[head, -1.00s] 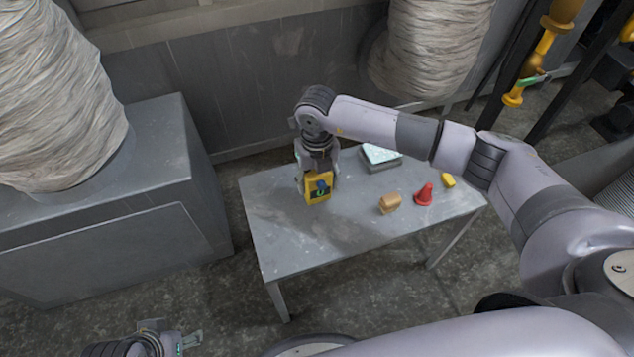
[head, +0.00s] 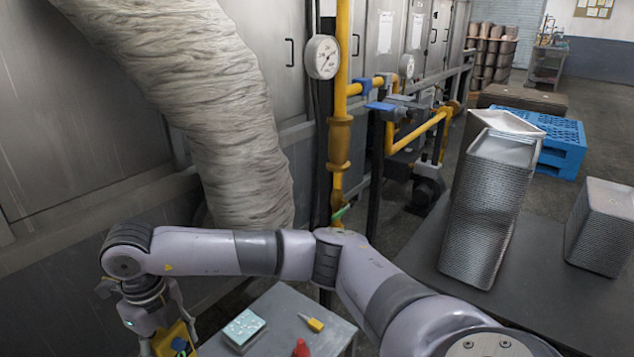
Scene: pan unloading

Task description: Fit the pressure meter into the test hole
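The gap below the meter is out of view. A yellow gas pipe (head: 340,145) rises in the middle, with a green lever (head: 340,212) low on it. I cannot make out the test hole. My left gripper is not in view.
The grey table (head: 275,305) holds a teal-topped box (head: 243,327), a small yellow item (head: 311,322) and a red cone (head: 301,348). A round gauge (head: 323,57) sits beside the pipe. Stacked pans (head: 487,205) stand on a dark table at right. A wrapped duct (head: 225,110) hangs at left.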

